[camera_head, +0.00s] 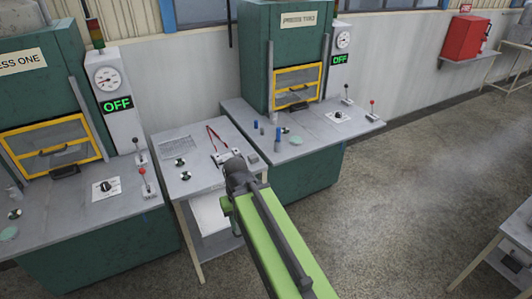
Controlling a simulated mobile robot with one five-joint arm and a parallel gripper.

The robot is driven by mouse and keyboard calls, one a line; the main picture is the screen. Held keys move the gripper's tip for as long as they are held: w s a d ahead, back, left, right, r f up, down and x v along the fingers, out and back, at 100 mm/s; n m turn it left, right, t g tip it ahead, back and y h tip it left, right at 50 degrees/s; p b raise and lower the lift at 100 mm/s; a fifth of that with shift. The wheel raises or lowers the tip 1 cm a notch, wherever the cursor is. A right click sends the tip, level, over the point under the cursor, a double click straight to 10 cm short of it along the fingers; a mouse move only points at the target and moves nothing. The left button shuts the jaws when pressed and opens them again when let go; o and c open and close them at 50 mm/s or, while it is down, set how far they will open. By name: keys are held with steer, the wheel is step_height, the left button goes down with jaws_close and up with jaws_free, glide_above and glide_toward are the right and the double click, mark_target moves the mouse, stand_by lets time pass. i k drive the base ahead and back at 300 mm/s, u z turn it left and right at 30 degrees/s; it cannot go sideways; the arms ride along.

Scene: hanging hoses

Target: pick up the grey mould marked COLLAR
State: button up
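No COLLAR marking can be read at this size, so I cannot tell which thing is that mould. On the small grey table (163,150) between the two presses lie two small round dark-and-light pieces (180,162) and (186,176), and a small grey block (252,158). Any of these may or may not be a mould. My green arm reaches up from the bottom, and my gripper (229,157) is over the table's right part, near a small pale item (221,157). My arm's dark end hides part of the table, and the fingers cannot be made out clearly.
Red-handled tongs (215,136) lie on the table. Green presses stand at left (40,75) and right (285,50), both showing OFF. Small blue cylinders (278,134) stand on the right press's bench. Another table (510,245) is at lower right. The floor between is clear.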

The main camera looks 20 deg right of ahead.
mark_target(235, 152)
steer(key=z, duration=1.6)
steer(key=i, duration=1.85)
steer(key=u, duration=1)
steer(key=k, duration=0.1)
steer(key=u, duration=2.55)
steer(key=i, duration=1)
steer(key=u, duration=0.05)
